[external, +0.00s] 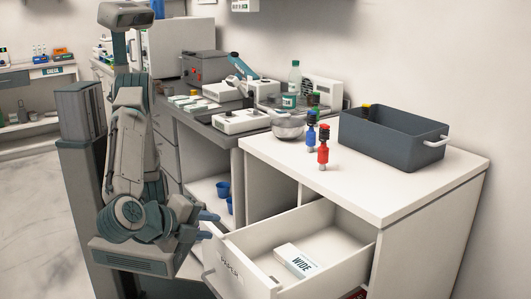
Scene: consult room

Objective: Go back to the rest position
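My gripper (208,217) is low in front of the white cabinet, at the left end of the open drawer's front. Its small blue tips show beside the drawer's upper left corner; I cannot tell whether they touch it. The fingers are too small and partly hidden to show whether they are open or shut. My arm is folded low against my body. The open drawer (258,239) holds a white box marked "WIDE" (297,260).
On the cabinet top (400,199) stand a blue vial (311,133), a red vial (323,154) and a grey bin (389,141). A metal bowl (288,127) and lab devices fill the counter behind. Blue cups (223,189) sit on a shelf. The floor at left is clear.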

